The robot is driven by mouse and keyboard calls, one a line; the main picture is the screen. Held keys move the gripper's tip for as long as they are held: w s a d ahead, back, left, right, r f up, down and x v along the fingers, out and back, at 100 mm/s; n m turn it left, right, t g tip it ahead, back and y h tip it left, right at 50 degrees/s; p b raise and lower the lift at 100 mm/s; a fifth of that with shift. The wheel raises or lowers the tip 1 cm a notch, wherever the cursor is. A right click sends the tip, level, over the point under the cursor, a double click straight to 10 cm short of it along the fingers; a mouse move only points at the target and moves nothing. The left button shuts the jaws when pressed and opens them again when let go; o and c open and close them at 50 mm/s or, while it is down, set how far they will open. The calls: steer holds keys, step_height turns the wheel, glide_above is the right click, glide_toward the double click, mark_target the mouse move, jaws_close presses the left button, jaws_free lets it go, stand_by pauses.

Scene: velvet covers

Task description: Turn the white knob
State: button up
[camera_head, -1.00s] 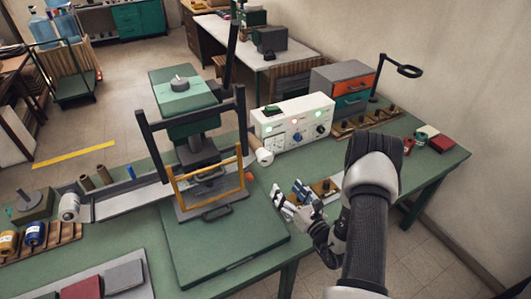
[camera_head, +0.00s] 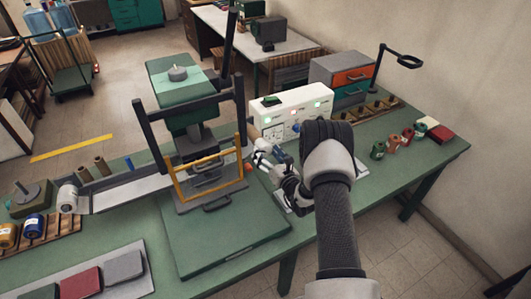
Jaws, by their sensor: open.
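A white control box (camera_head: 278,115) stands at the back of the green bench, with lit indicator lights and controls on its front. A blue knob (camera_head: 296,127) shows on that front. I cannot make out a white knob for certain; my arm and gripper cover the lower and right part of the panel. My gripper (camera_head: 261,152) is open, in front of the box's lower left part. Whether it touches anything there cannot be told.
A black-framed press with a yellow guard bar (camera_head: 208,178) stands just left of my gripper. Spools (camera_head: 378,150) and a drawer unit (camera_head: 345,75) are on the right.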

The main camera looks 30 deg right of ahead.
steer(key=shift+w, duration=0.7)
steer(key=shift+c, duration=0.4)
steer(key=c, duration=1)
steer(key=n+b, duration=0.5)
steer(key=shift+d+f+n, duration=0.1)
steer(key=shift+f+n, duration=0.05)
steer(key=shift+n, duration=0.15)
steer(key=n+b, duration=0.3)
steer(key=n, duration=0.1)
steer(key=shift+n+b, duration=1)
steer(key=shift+n, duration=0.1)
steer(key=shift+r, duration=0.2)
